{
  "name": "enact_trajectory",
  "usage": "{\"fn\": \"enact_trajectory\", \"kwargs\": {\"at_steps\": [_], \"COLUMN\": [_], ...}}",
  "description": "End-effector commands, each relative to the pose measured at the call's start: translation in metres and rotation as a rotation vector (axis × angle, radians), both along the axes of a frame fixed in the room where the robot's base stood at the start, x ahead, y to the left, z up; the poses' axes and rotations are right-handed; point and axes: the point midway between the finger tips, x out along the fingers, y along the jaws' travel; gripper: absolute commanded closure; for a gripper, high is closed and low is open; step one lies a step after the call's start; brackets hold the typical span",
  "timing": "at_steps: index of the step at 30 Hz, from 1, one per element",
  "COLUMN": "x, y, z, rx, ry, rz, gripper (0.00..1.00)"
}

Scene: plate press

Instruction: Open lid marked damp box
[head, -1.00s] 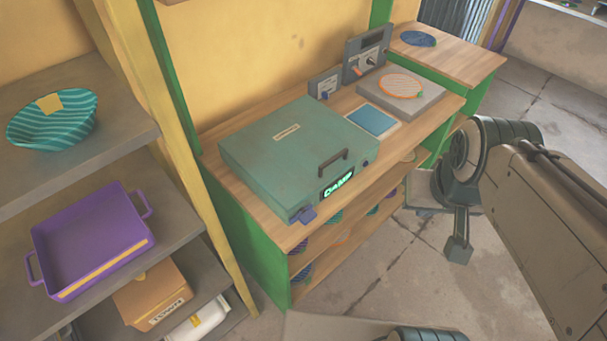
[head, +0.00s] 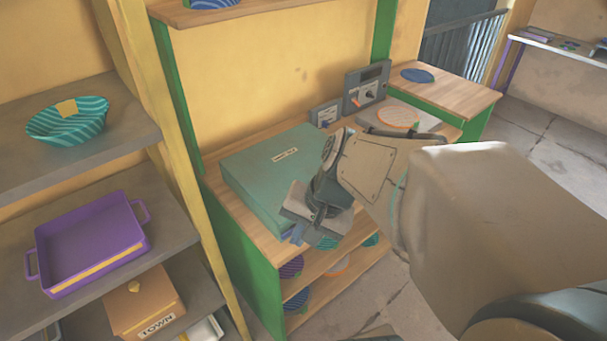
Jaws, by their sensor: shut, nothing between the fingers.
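The damp box (head: 262,168) is a flat teal case on the wooden bench, with its lid down and a small pale label on top. My gripper (head: 303,222) is at the front of the box, near its front left part, and is shut with nothing seen in it. My arm and gripper hide the box's front handle and its lit DAMP sign. A bit of a blue latch (head: 297,233) shows beside the gripper. I cannot tell whether the gripper touches the box.
Behind the box stand a grey press panel (head: 367,88) and a grey plate with an orange-rimmed disc (head: 399,117). On the left shelves are a teal striped bowl (head: 67,125), a purple tray (head: 88,240) and a TOWN box (head: 145,300). Striped plates sit on shelves below the bench.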

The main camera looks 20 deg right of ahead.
Motion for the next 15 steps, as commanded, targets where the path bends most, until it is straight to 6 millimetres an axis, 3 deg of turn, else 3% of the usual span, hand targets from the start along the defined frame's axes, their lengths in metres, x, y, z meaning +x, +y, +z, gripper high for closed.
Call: {"fn": "enact_trajectory", "kwargs": {"at_steps": [1, 5, 8, 15], "x": [0.009, 0.04, 0.068, 0.121], "y": [-0.002, -0.008, -0.026, -0.111], "z": [-0.021, -0.046, -0.063, -0.098], "rx": [0.101, 0.375, 0.593, 1.095], "ry": [0.048, 0.135, 0.184, 0.223], "rz": [-0.128, -0.463, -0.726, -1.304], "gripper": [1.0, 1.0, 1.0, 1.0]}}
